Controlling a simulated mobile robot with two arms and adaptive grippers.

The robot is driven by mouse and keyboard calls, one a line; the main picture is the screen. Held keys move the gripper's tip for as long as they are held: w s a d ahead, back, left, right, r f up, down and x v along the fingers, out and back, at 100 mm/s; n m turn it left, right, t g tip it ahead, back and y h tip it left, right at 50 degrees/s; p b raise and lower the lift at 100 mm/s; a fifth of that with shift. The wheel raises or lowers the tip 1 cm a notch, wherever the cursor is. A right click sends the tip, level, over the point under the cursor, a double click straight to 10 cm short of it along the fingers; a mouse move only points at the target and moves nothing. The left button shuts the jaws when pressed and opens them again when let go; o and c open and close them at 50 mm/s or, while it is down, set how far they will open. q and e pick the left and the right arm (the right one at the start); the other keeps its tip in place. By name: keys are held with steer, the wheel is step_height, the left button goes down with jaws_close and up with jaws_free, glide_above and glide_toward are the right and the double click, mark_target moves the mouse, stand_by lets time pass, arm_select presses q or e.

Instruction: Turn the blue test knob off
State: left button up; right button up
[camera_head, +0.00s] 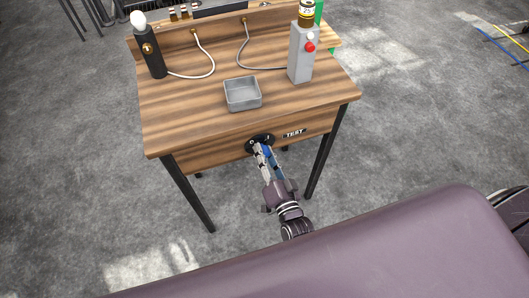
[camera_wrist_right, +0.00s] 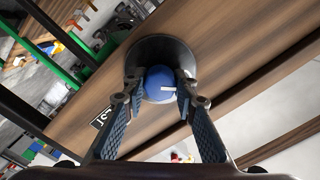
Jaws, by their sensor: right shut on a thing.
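The blue test knob (camera_wrist_right: 160,83) sits on a round black dial plate on the front panel of the wooden table, and carries a small white mark. My right gripper (camera_wrist_right: 159,96) has its two fingers on either side of the knob, shut on it. In the head view the right gripper (camera_head: 262,150) reaches up to the black dial plate (camera_head: 252,147) and hides most of the knob. The TEST label (camera_head: 294,133) is on the panel to the right of the dial. My left gripper is not in view.
The wooden table (camera_head: 190,118) carries a grey tray (camera_head: 243,107), a black stand with a white bulb (camera_head: 152,55) and a grey post with a red button (camera_head: 301,55). Cables run to the back board. The floor around the table legs is clear.

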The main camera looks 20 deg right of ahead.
steer(key=o, duration=1.2)
steer(key=shift+c, duration=0.2)
steer(key=shift+s, duration=0.1)
steer(key=s, duration=1.1)
steer(key=shift+s+d, duration=0.2)
steer(key=shift+s, duration=0.2)
steer(key=shift+f, duration=0.1)
